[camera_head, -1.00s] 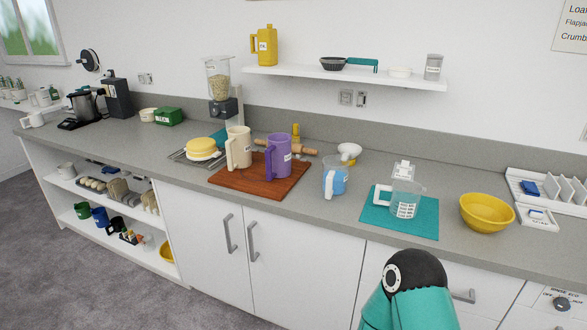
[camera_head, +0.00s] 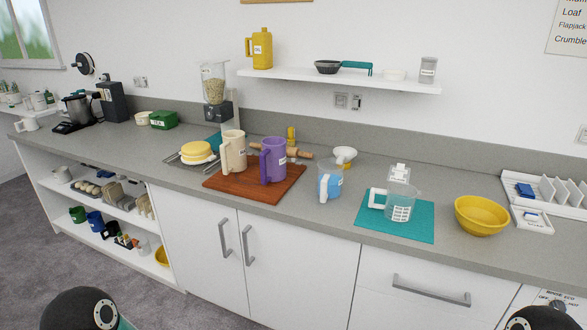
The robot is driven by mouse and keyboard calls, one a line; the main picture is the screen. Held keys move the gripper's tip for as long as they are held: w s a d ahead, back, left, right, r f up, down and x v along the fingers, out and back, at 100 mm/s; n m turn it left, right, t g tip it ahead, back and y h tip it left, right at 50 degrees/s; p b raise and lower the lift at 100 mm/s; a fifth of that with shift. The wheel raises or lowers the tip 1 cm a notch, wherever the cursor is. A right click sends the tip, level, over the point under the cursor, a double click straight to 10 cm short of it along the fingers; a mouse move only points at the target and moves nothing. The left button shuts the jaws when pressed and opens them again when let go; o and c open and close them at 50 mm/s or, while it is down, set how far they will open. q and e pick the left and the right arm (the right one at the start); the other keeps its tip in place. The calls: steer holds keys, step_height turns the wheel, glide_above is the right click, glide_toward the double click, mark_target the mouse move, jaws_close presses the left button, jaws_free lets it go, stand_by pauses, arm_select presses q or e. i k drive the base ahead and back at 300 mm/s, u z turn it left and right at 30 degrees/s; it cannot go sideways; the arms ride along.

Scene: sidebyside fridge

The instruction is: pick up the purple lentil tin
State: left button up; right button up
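The purple lentil tin (camera_head: 273,163) stands upright on a brown wooden board (camera_head: 232,190) on the counter. It has a handle on its left side and a small white label, too small to read. A cream tin (camera_head: 234,153) of similar shape stands on the same board, just left of the purple one. Neither of my grippers shows in the head view. Only dark rounded parts of my arms show at the bottom left and bottom right edges, well away from the tin.
A rolling pin (camera_head: 297,153) lies behind the purple tin. A blue-filled jug (camera_head: 330,185) stands to its right, then a glass measuring jug (camera_head: 402,206) on a teal mat (camera_head: 366,219) and a yellow bowl (camera_head: 482,215). A shelf (camera_head: 300,76) hangs above. The counter front before the board is clear.

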mark_target(273, 158)
steer(key=z, duration=0.1)
steer(key=i, duration=1)
steer(key=u, duration=0.1)
